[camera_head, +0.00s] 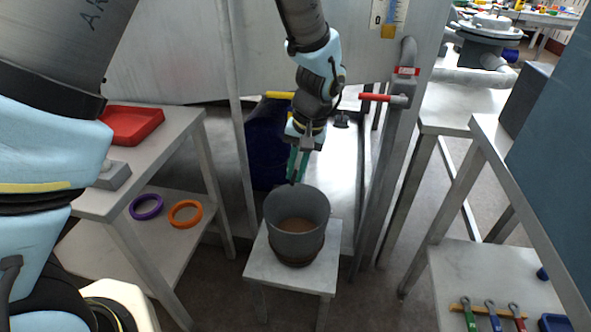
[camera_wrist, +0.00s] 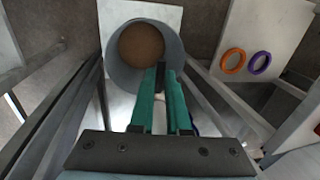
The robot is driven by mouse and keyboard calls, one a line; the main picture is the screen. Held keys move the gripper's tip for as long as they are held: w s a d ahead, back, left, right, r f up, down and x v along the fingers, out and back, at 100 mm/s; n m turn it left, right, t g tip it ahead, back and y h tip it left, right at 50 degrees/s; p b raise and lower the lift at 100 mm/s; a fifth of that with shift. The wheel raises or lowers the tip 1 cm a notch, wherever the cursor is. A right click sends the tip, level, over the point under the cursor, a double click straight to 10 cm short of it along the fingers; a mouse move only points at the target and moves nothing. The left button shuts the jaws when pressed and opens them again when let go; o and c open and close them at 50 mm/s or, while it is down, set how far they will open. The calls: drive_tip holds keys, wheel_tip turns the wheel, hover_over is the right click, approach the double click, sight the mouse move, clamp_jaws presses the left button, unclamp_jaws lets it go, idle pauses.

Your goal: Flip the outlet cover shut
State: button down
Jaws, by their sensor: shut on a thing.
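My gripper (camera_head: 297,177) has green fingers and points down beneath the big grey tank (camera_head: 180,60), just above the back rim of a grey bucket (camera_head: 298,244). In the wrist view the fingertips (camera_wrist: 166,72) overlap the bucket's near rim, with a small dark piece (camera_wrist: 161,76) between them. The fingers are shut on this piece; I cannot tell whether it is part of the outlet cover. The bucket (camera_wrist: 112,62) holds brown material (camera_wrist: 141,44). The outlet itself is hidden behind my arm or cannot be made out.
The bucket stands on a small white stool (camera_head: 257,268). A red valve handle (camera_head: 376,97) juts from a grey pipe at the right. A side table (camera_head: 182,125) with a red tray (camera_head: 131,124) is at the left. Purple (camera_head: 146,207) and orange (camera_head: 185,213) rings lie on its lower shelf.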

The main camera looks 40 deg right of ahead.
drive_tip(key=c, duration=0.9)
unclamp_jaws()
drive_tip(key=r, duration=0.3)
drive_tip(key=s+d+r, duration=0.1)
drive_tip(key=r, duration=0.6)
drive_tip(key=shift+s+d+r, duration=0.25)
drive_tip(key=shift+d+r, duration=0.05)
drive_tip(key=w+a+r+n+h+p, duration=0.1)
drive_tip(key=w+a+r+n+p, duration=0.1)
drive_tip(key=w+a, duration=0.55)
drive_tip(key=w+a+r+n+p, duration=0.15)
drive_tip(key=w+a, duration=0.25)
drive_tip(key=a, duration=0.6)
drive_tip(key=a+r+n+p, duration=0.1)
drive_tip(key=a, duration=0.6)
drive_tip(key=a+r+n+p, duration=0.1)
drive_tip(key=a+n, duration=0.1)
drive_tip(key=a, duration=0.6)
drive_tip(key=s+a+r+n+p, duration=0.1)
drive_tip(key=a, duration=0.7)
drive_tip(key=shift+s+a+r+n+h+p, duration=0.15)
drive_tip(key=shift+n+h+p, duration=0.1)
drive_tip(key=shift+h+p, duration=0.15)
